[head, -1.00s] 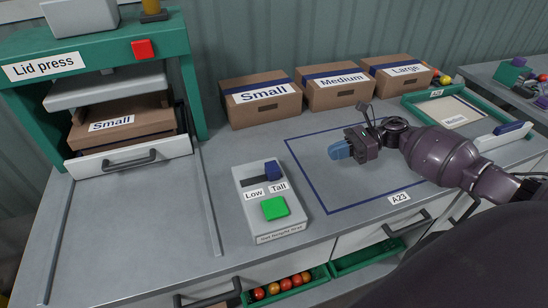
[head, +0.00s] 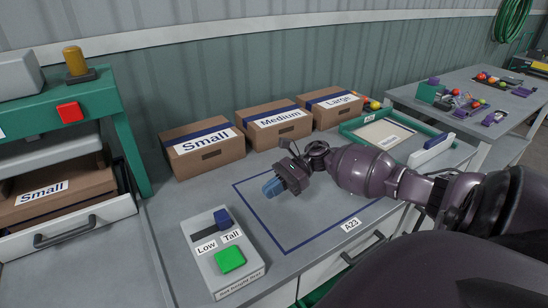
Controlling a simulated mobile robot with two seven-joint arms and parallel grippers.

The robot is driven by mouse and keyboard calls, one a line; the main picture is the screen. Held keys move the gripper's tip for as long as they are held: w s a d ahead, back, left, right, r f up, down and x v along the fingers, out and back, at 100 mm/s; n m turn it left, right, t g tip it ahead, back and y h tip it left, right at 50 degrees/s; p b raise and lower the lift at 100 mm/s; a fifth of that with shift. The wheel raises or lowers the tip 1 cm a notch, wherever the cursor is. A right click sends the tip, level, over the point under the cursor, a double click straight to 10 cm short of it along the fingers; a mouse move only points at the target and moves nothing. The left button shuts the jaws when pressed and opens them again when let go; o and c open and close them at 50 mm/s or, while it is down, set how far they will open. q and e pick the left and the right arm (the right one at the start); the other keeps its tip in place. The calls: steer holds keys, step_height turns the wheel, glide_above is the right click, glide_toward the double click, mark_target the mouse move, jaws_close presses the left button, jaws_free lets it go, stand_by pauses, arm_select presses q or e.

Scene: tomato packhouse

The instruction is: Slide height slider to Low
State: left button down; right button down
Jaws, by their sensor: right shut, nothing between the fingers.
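The height slider is a blue knob (head: 223,217) in a dark slot on a grey control box (head: 232,277). The knob stands at the right end of the slot, above the "Tall" label (head: 231,236). The "Low" label (head: 206,246) is beside it under the left part of the slot. A green button (head: 230,259) is below the labels. My right gripper (head: 270,188) is shut and empty, with blue fingertips pointing left. It is above the blue-outlined area, to the upper right of the knob and apart from it. My left gripper is not in view.
The lid press (head: 128,150) stands at left with a Small box (head: 60,191) in its drawer (head: 105,214). Small (head: 215,160), Medium (head: 283,133) and Large (head: 345,113) boxes line the wall. A green-rimmed tray (head: 350,132) is at right. Bare counter lies around the control box.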

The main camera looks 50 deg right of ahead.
steer(key=p, duration=0.1)
glide_toward(223, 220)
steer(key=w+a+f, duration=0.2)
steer(key=f, duration=0.1)
steer(key=shift+w+a, duration=0.1)
steer(key=shift+a, duration=0.3)
steer(key=shift+w+a+f, duration=0.1)
steer(key=shift+a, duration=0.3)
steer(key=shift+w+a+f+p, duration=0.1)
steer(key=shift+a+p, duration=0.2)
steer(key=shift+a, duration=0.1)
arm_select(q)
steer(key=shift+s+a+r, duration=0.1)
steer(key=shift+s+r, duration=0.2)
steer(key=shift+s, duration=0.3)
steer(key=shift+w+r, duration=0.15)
